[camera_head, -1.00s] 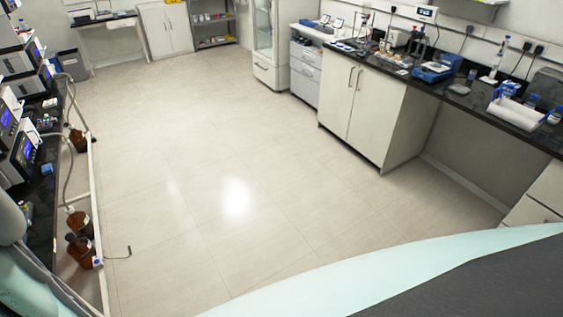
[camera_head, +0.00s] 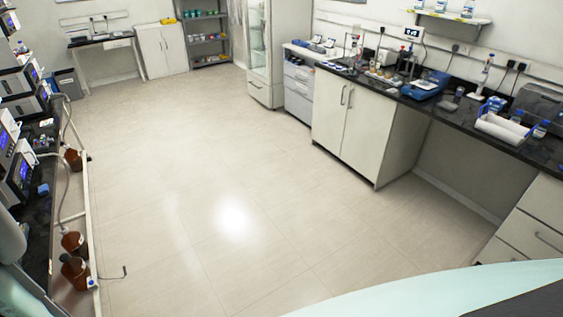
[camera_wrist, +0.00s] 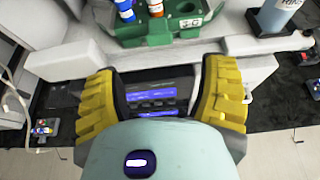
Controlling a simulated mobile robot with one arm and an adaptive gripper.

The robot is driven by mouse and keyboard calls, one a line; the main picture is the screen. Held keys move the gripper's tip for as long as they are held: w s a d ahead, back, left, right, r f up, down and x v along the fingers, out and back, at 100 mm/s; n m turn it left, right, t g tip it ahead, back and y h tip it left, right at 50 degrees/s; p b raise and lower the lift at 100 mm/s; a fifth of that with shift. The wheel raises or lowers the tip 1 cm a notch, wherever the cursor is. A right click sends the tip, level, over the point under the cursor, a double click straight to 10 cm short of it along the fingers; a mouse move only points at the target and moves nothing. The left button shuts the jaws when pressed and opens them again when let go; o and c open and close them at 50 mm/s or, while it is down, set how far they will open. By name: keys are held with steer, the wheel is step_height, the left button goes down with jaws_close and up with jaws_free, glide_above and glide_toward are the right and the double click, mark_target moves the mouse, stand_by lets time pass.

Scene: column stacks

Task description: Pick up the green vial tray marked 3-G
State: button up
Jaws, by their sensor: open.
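The green vial tray (camera_wrist: 150,35) shows at the top of the wrist view, cut off by the frame's upper edge. A white label reading 3-G is on its front, and several small vials with coloured labels stand in it. It rests on the pale top of a piece of equipment. My gripper (camera_wrist: 158,78) has two yellow ribbed fingers spread wide with nothing between them. The tray lies beyond the fingertips, apart from them. In the head view I cannot make out the tray or my gripper.
A blue-grey bottle (camera_wrist: 278,17) stands right of the tray. In the head view, stacked instruments (camera_head: 18,165) and brown bottles (camera_head: 76,270) line the left side. A cluttered black counter (camera_head: 460,110) runs along the right. The floor (camera_head: 190,170) between is clear.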

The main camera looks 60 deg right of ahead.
steer(key=shift+a+r+p+x, duration=0.15)
steer(key=shift+p+x, duration=0.4)
steer(key=shift+x, duration=0.8)
steer(key=shift+r+p+x, duration=0.2)
steer(key=shift+p+x, duration=0.35)
steer(key=shift+x, duration=0.85)
steer(key=shift+a+r+p+x, duration=0.15)
steer(key=shift+p+x, duration=0.4)
steer(key=shift+x, duration=0.8)
steer(key=shift+c, duration=0.2)
steer(key=shift+d, duration=0.1)
jaws_close()
